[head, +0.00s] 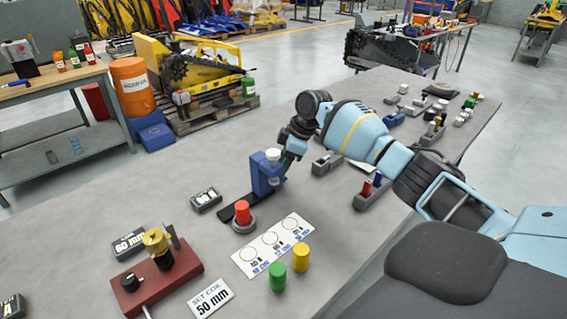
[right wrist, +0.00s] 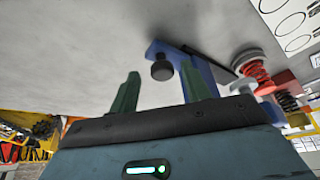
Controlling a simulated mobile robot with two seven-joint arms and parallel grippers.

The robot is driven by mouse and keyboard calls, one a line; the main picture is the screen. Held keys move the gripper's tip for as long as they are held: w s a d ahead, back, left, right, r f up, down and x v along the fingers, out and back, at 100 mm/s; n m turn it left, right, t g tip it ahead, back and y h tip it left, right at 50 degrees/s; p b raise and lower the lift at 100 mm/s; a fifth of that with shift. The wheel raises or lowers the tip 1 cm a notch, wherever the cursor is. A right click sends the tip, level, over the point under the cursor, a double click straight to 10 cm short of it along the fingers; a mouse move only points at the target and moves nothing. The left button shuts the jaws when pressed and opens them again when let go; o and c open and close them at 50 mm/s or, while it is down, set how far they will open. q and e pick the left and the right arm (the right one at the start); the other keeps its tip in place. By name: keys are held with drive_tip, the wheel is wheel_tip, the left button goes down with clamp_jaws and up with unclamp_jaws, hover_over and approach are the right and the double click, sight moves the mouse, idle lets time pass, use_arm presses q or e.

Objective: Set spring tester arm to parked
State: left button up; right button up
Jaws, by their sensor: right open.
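A blue upright stand (head: 266,178) on a dark flat base bar (head: 236,204) stands mid-table, with a pale cap on top. My right gripper (head: 286,161) is right beside it, partly hidden by its own wrist. In the right wrist view the gripper (right wrist: 160,92) is open, its green fingers apart and empty. A black round knob (right wrist: 162,71) on the blue stand (right wrist: 190,72) shows between and beyond the fingertips; I cannot tell whether they touch it. A red base (head: 160,280) with a yellow spool and a lever stands front left. I cannot tell which device is the spring tester. My left gripper is not in view.
The table's left back is clear.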

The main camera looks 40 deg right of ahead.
drive_tip(key=v, duration=0.7)
drive_tip(key=shift+r, duration=0.2)
drive_tip(key=shift+s+d, duration=0.1)
drive_tip(key=shift+d, duration=0.05)
